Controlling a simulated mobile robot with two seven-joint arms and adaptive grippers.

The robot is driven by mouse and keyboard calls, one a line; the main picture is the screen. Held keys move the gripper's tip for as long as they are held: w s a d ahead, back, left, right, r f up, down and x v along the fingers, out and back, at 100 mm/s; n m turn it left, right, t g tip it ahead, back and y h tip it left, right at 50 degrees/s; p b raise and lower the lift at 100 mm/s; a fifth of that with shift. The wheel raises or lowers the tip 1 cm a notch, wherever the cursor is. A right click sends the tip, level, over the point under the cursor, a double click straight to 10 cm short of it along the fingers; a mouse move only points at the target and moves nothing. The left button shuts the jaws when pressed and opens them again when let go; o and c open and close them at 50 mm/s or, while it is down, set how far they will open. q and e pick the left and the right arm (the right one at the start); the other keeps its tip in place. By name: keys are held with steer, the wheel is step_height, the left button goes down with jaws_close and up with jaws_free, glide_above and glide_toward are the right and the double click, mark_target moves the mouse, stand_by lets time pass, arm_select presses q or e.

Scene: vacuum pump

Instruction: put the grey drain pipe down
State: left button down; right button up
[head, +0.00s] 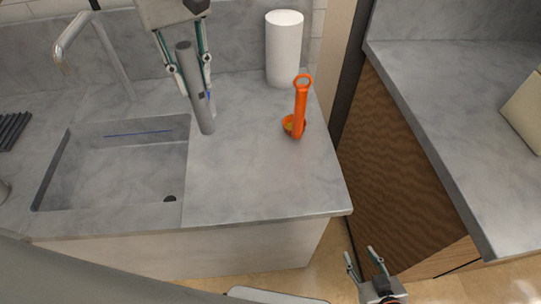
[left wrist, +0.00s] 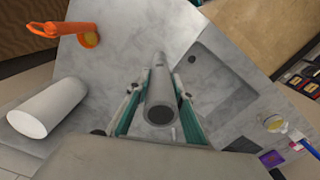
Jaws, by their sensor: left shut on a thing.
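The grey drain pipe (head: 198,92) is upright and slightly tilted in the head view, just right of the sink. My left gripper (head: 205,88) is shut on the pipe, with a finger on each side of it. The pipe's lower end is over or on the grey counter; I cannot tell whether it touches. In the left wrist view the pipe (left wrist: 160,98) points away from the camera between the fingers of the left gripper (left wrist: 160,100). My right gripper (head: 365,262) is at the bottom of the head view, fingers apart and empty, over the floor.
The sink (head: 110,175) with its tap (head: 75,45) lies left of the pipe. An orange tool (head: 300,105) and a white paper roll (head: 284,50) stand to the right and behind. The counter (head: 250,180) in front of them is clear.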

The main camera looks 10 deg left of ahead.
arm_select(q)
steer(key=s+d+r+n, duration=0.5)
steer(key=d+n, duration=0.4)
steer(key=n, duration=0.6)
step_height(320, 180, down, 18)
steer(key=w+b, duration=0.1)
steer(key=shift+f+b, duration=0.25)
steer(key=shift+b, duration=0.1)
steer(key=shift+f, duration=0.2)
steer(key=c, duration=1.8)
jaws_free()
steer(key=shift+o, duration=0.2)
